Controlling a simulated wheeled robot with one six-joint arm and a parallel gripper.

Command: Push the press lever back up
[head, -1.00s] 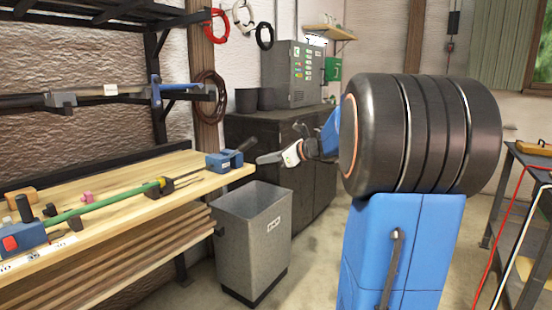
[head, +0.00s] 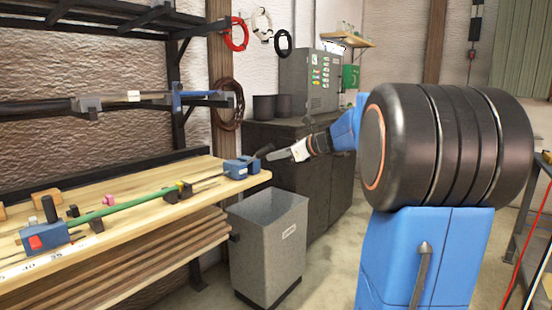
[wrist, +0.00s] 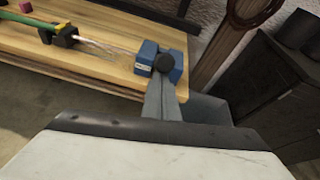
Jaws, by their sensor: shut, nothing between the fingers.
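The blue press (head: 236,168) sits at the right end of the wooden bench. In the wrist view the shut fingers (wrist: 161,85) reach the knob's lower edge. I cannot tell whether they touch it.
A grey bin (head: 265,245) stands on the floor below the fingers. A green rod (head: 125,205) lies along the bench (head: 150,185) between blue and black fixtures. A dark cabinet (head: 325,180) stands behind my arm. A rack (head: 90,103) hangs over the bench.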

